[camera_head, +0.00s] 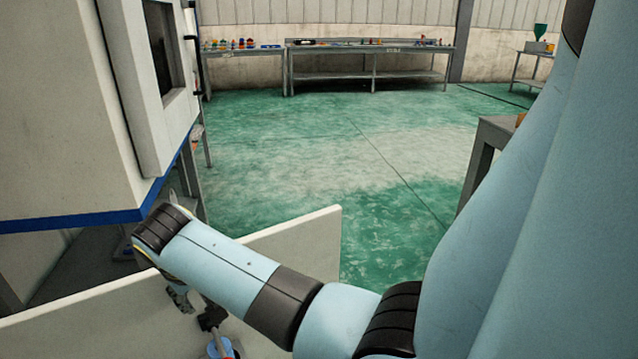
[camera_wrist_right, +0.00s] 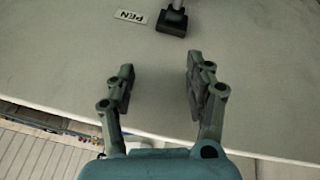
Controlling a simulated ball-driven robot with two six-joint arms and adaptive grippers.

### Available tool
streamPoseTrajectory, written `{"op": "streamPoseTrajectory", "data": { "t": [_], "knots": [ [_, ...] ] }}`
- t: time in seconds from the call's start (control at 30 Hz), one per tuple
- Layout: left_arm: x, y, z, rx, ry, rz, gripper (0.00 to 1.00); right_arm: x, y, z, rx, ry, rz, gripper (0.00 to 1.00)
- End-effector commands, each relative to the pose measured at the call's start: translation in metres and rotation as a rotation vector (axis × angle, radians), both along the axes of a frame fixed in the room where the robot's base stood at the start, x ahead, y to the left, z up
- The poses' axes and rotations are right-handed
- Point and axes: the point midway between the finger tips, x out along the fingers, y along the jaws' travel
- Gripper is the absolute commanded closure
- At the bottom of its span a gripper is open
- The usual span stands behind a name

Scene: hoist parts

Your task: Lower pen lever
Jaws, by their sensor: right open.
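The pen lever (camera_wrist_right: 174,16) shows at the top edge of the right wrist view as a grey rod with a dark block at its near end. The top of the rod is cut off. A label reading PEN (camera_wrist_right: 131,16) lies on the pale panel (camera_wrist_right: 60,60) to its left. My right gripper (camera_wrist_right: 155,82) is open, with nothing between its fingers, and sits short of the lever, apart from it in the picture. In the head view my right forearm hides most of that gripper. My left gripper is not in view.
In the head view a white machine cabinet (camera_head: 60,110) with a blue lower edge stands close on the left. A grey table (camera_head: 492,140) stands at the right. Green floor (camera_head: 330,150) is clear towards the far workbenches (camera_head: 370,60).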

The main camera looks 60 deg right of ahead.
Motion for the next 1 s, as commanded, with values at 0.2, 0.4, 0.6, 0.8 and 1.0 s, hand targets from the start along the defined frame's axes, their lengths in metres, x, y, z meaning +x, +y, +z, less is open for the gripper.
{"op": "streamPoseTrajectory", "data": {
  "t": [0.2, 0.4, 0.6, 0.8, 1.0],
  "knots": [
    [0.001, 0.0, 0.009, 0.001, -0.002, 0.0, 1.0, -0.01, 0.01, 0.033, -0.002, -0.01, 0.0, 0.46],
    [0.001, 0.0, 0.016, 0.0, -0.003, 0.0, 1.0, -0.022, 0.021, 0.069, -0.003, -0.012, 0.0, 0.46],
    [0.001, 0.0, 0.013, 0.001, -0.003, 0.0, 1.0, -0.04, 0.028, 0.082, -0.009, 0.01, -0.001, 0.46],
    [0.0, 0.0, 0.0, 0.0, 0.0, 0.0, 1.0, -0.063, 0.022, 0.044, -0.02, 0.074, 0.003, 0.46],
    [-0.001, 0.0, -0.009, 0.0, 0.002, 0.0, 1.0, -0.084, 0.019, 0.006, -0.025, 0.143, 0.01, 0.46]
  ]
}}
